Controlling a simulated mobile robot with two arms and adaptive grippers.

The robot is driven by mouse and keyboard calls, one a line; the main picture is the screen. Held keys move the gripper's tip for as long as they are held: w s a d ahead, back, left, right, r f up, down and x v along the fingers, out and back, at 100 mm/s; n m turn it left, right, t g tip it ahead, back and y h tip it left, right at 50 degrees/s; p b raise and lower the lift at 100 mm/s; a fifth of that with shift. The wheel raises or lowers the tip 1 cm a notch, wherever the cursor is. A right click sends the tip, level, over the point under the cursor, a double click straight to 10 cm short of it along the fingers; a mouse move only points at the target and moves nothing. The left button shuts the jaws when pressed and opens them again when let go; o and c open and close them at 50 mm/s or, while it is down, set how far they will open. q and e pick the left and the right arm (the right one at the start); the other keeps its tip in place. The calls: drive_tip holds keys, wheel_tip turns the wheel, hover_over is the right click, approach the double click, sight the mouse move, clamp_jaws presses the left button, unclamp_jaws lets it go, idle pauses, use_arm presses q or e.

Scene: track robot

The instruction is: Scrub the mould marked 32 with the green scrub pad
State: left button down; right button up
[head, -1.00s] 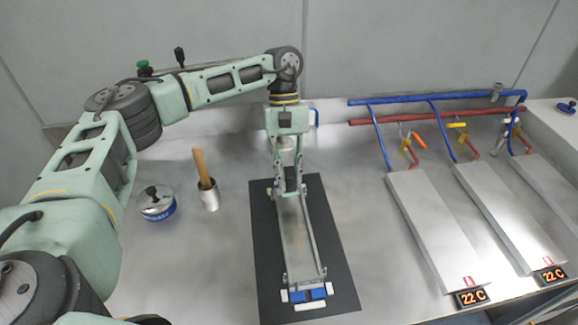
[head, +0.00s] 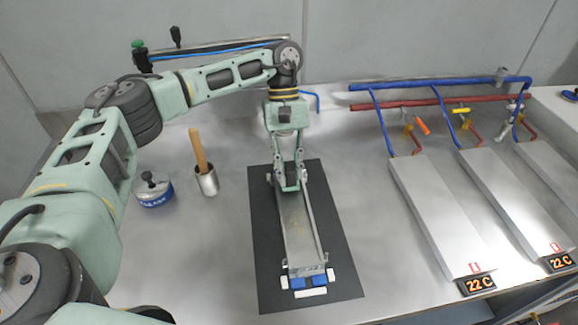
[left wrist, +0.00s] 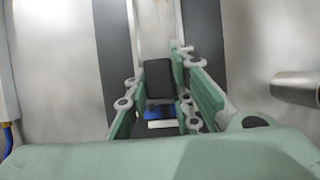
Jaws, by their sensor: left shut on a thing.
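The mould (head: 299,232) is a long narrow metal trough lying on a black mat (head: 338,240). Its near end has a small marked plate, too small to read, and a blue and white clamp (head: 309,282). My left gripper (head: 291,188) points down over the far part of the mould. It is shut on a dark block (left wrist: 160,78), seen between its fingers in the left wrist view; I take it for the scrub pad, though no green shows on it. Whether it touches the mould's floor is hidden. My right gripper is not in view.
A metal cup with a wooden handle in it (head: 205,183) and a blue tin with a black knob (head: 154,192) stand left of the mat. Silver plates (head: 438,215) with 22 C displays and blue and red pipes fill the right. Bench between mat and plates is clear.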

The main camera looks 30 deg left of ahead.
use_arm(q)
drive_tip(key=shift+s+f, duration=0.15)
drive_tip(key=shift+f, duration=0.05)
drive_tip(key=shift+s+d+r, duration=0.15)
drive_tip(key=shift+s+d, duration=0.6)
drive_tip(key=shift+s, duration=0.15)
drive_tip(key=shift+s+d, duration=0.2)
drive_tip(key=shift+s, duration=0.05)
drive_tip(key=shift+s+d+r+p, duration=0.15)
drive_tip(key=shift+s+d+p, duration=0.2)
drive_tip(key=shift+s+d, duration=0.3)
drive_tip(key=shift+s, duration=0.15)
drive_tip(key=shift+s+d+r, duration=0.15)
drive_tip(key=shift+s+d, duration=0.55)
drive_tip(key=shift+s, duration=0.3)
